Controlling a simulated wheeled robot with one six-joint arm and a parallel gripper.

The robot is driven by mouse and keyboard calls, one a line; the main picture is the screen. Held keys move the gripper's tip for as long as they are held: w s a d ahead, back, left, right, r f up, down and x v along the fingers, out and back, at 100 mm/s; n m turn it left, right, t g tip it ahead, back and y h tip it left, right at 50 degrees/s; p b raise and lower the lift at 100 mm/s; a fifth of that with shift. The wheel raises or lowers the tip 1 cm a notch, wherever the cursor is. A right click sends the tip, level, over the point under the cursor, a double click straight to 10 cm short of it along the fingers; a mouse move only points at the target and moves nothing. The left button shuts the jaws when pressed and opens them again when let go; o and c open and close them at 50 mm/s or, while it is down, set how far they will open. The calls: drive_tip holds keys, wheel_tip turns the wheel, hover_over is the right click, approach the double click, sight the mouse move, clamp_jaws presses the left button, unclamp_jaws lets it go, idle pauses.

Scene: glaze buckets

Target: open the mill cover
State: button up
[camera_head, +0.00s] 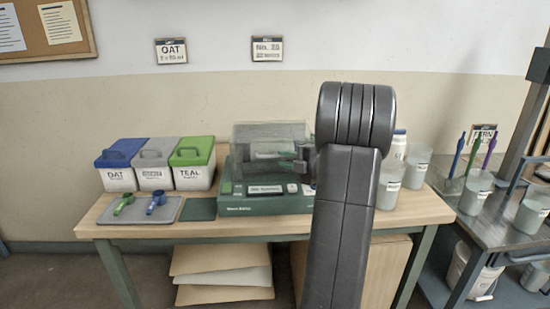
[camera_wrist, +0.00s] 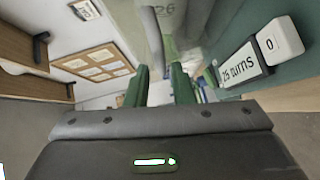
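The mill (camera_head: 265,203) has a green base and stands on the wooden table, left of my arm. Its see-through cover (camera_head: 270,132) forms a box over the base and looks closed. A pale cylinder shows inside. In the wrist view, the mill's base (camera_wrist: 292,80) fills the right side, with a "25 turns" label and a white "0" block.
Three lidded bins (camera_head: 155,177) and a grey tray (camera_head: 160,209) with two scoops stand left of the mill. Several clear cups (camera_head: 416,168) stand right of my arm. A metal cart (camera_head: 485,228) holds more cups. The table's front edge is narrow.

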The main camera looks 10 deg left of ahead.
sight(277, 157)
drive_tip(key=x, duration=0.5)
drive_tip(key=shift+d, duration=0.1)
clamp_jaws()
